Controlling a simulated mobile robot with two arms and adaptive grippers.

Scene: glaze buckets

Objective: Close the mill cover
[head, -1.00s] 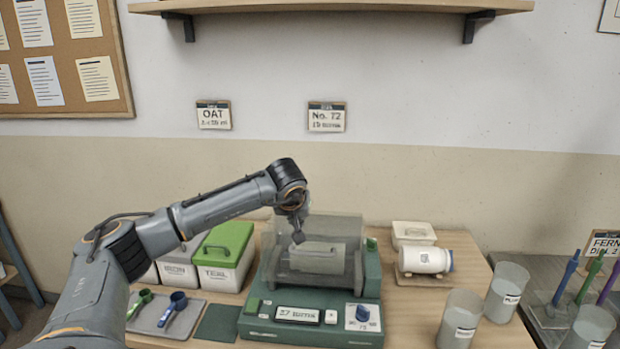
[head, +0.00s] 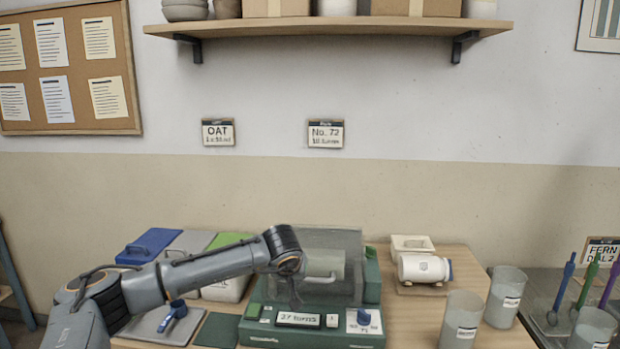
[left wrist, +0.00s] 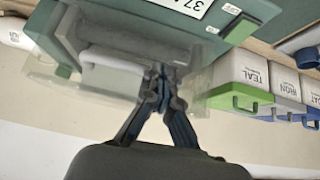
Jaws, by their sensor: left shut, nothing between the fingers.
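The mill is a green machine (head: 310,337) with a small display and a blue dial on its front. Its see-through cover (head: 345,243) stands over the rear part, with a pale handle (head: 320,279) on the front. The cover appears lowered, but I cannot tell whether it is fully shut. My left gripper (head: 297,303) points down just in front of the cover, left of the handle. In the left wrist view the fingertips (left wrist: 162,75) are together and empty, overlapping the see-through cover (left wrist: 110,85); contact is unclear. My right gripper is out of view.
Lidded buckets, green (head: 228,240) and blue (head: 150,243) among them, stand left of the mill. A scoop tray (head: 150,325) lies in front of them. A white jar (head: 423,268) and grey cups (head: 461,315) are on the right. A shelf (head: 330,30) hangs above.

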